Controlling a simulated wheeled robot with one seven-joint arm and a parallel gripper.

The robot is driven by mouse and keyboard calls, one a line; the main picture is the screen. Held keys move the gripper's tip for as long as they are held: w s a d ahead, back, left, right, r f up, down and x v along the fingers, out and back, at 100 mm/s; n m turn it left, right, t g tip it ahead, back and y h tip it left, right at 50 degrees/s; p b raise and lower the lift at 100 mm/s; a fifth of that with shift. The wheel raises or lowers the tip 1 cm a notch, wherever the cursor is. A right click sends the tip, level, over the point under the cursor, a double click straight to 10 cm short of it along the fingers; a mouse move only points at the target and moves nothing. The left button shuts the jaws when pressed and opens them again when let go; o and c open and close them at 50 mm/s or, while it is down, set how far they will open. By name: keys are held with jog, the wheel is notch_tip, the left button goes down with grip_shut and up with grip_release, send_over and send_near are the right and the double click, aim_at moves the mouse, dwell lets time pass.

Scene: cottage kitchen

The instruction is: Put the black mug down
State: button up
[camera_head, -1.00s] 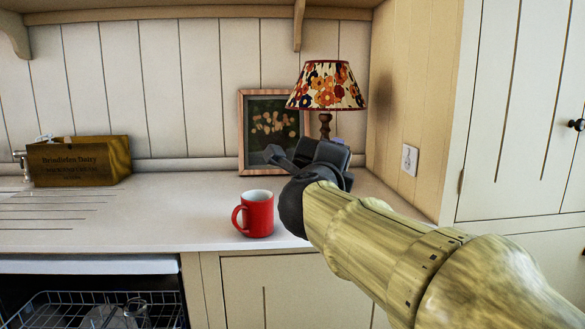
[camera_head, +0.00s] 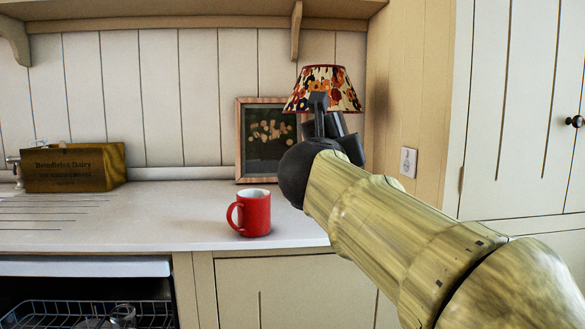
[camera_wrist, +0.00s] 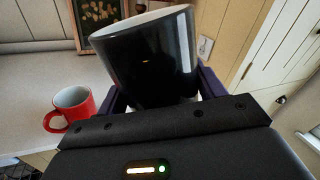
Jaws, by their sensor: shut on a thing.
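The black mug (camera_wrist: 150,60) fills the upper middle of the wrist view, held between the fingers of my gripper (camera_wrist: 163,95). It looks tilted in that view, with its pale rim at the top. My gripper is shut on it. In the head view my gripper (camera_head: 330,128) is above the right part of the counter (camera_head: 150,215), in front of the lamp. There I cannot tell the black mug apart from the dark gripper parts.
A red mug (camera_head: 255,214) stands upright near the counter's front edge, left of my gripper. A framed picture (camera_head: 262,142) and a flowered lamp (camera_head: 335,86) stand behind. A wooden box (camera_head: 72,167) is at far left. The counter between box and red mug is clear.

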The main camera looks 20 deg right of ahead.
jog(key=shift+s+d+r+m+b, duration=0.15)
jog(key=shift+s+m+b, duration=0.3)
jog(key=shift+m, duration=0.45)
jog(key=shift+r+m, duration=0.15)
jog(key=shift+m, duration=0.15)
jog(key=shift+r, duration=0.1)
jog(key=shift+p, duration=0.3)
